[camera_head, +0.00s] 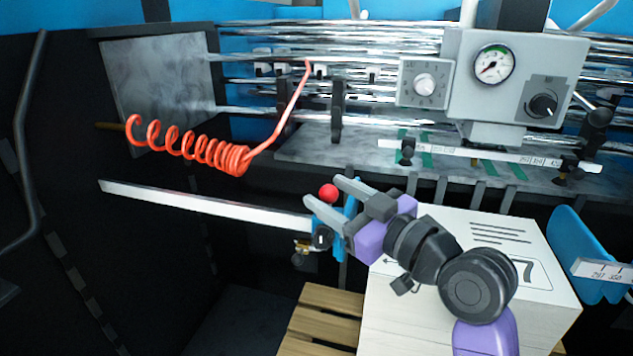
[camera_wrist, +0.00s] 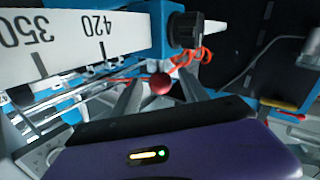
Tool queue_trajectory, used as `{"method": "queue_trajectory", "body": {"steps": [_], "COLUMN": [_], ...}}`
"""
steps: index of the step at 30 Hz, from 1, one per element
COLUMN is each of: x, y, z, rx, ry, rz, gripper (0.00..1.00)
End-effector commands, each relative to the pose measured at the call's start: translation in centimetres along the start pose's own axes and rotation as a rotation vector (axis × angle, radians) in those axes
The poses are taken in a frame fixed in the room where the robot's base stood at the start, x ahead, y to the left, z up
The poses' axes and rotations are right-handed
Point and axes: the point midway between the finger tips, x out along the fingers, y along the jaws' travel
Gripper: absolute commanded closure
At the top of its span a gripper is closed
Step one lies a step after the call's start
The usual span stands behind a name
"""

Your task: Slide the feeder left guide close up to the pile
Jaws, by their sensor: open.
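The feeder left guide (camera_head: 351,206) is a blue piece on a white scaled bar (camera_head: 215,206), with a red ball knob (camera_head: 328,192). The pile (camera_head: 440,330) is a pale stack with a printed top, to the right of the guide, partly hidden by my arm. My gripper (camera_head: 324,190) is open, with its fingers on either side of the red knob. In the wrist view, the red knob (camera_wrist: 160,84) shows between the fingertips, and the bar's scale (camera_wrist: 75,40) reads 350 and 420. Whether the fingers touch the knob I cannot tell.
A blue guide (camera_head: 575,245) with a scale stands right of the pile. A wooden pallet (camera_head: 325,315) lies under the pile. An orange coiled hose (camera_head: 190,145) hangs above the bar. A grey gauge box (camera_head: 515,75) sits at the back right.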

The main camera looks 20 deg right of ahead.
Motion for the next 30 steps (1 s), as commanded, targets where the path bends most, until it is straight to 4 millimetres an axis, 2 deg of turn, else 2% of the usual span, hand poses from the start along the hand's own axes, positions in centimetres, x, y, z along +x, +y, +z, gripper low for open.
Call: {"method": "queue_trajectory", "body": {"steps": [3,7,18,19,24,27,30], "x": [1.9,3.2,3.9,3.9,3.9,3.9,3.9], "y": [-0.1,0.0,0.0,0.0,0.0,0.0,0.0], "z": [-0.2,-0.1,0.0,0.0,0.0,0.0,0.0], "rx": [-0.001,0.001,0.000,0.000,0.000,0.000,0.001], "ry": [-0.001,-0.001,0.000,0.000,0.000,0.000,0.000], "rz": [-0.003,-0.001,0.001,0.000,0.000,0.000,0.000], "gripper": [0.48,0.48,0.48,0.50,0.84,1.00,1.00]}}
